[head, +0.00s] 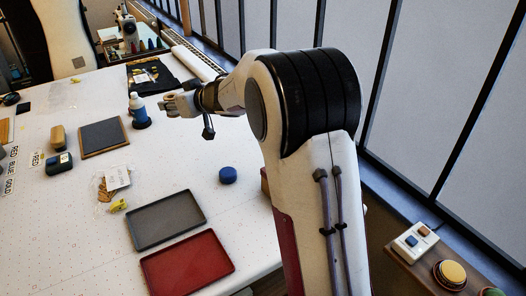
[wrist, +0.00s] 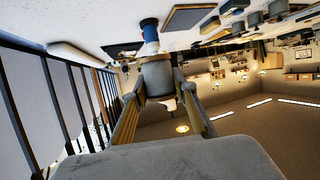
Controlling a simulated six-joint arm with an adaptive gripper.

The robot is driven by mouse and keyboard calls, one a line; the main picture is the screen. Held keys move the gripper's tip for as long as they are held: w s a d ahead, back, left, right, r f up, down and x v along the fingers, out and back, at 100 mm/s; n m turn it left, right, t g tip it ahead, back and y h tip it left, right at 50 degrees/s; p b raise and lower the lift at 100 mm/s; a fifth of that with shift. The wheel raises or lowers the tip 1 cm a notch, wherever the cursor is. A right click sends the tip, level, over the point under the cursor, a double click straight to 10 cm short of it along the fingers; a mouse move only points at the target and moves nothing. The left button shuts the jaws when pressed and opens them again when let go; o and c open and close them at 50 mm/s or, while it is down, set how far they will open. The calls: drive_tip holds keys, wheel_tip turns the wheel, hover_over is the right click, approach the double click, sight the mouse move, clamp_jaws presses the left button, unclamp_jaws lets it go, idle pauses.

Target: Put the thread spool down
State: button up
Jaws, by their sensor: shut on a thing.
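My gripper (head: 174,104) reaches left over the table, pointing roughly level. In the wrist view its two fingers (wrist: 160,82) close on a grey, rounded thing, which I take to be the thread spool (wrist: 158,72). In the head view the held spool is small and hard to tell from the fingertips. A blue and white bottle-like thing (head: 138,106) stands upright on a dark round base just left of the fingertips. It also shows beyond the held spool in the wrist view (wrist: 150,33). I cannot tell whether the two touch.
A grey tray (head: 165,219) and a red tray (head: 188,265) lie at the front. A dark wood-edged board (head: 103,137) lies left, a black cloth (head: 158,73) behind. The white table (head: 185,145) is clear below my gripper.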

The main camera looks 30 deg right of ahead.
drive_tip(key=shift+w+d+r, duration=0.5)
drive_tip(key=shift+d, duration=0.1)
drive_tip(key=s+d+f+n+g+y, duration=0.1)
drive_tip(key=s+d+f+n+y, duration=0.1)
drive_tip(key=d, duration=0.6)
drive_tip(key=s+d+f+n+g+y, duration=0.1)
drive_tip(key=s+d+f+n+y, duration=0.1)
drive_tip(key=d, duration=0.6)
drive_tip(key=s+d+f+n+g+y, duration=0.2)
drive_tip(key=s+d+f, duration=0.2)
drive_tip(key=d, duration=0.4)
drive_tip(key=shift+s+f+n, duration=0.25)
drive_tip(key=shift+f+n, duration=0.05)
drive_tip(key=shift+f, duration=0.5)
drive_tip(key=shift+f, duration=3.1)
drive_tip(key=shift+f, duration=1.9)
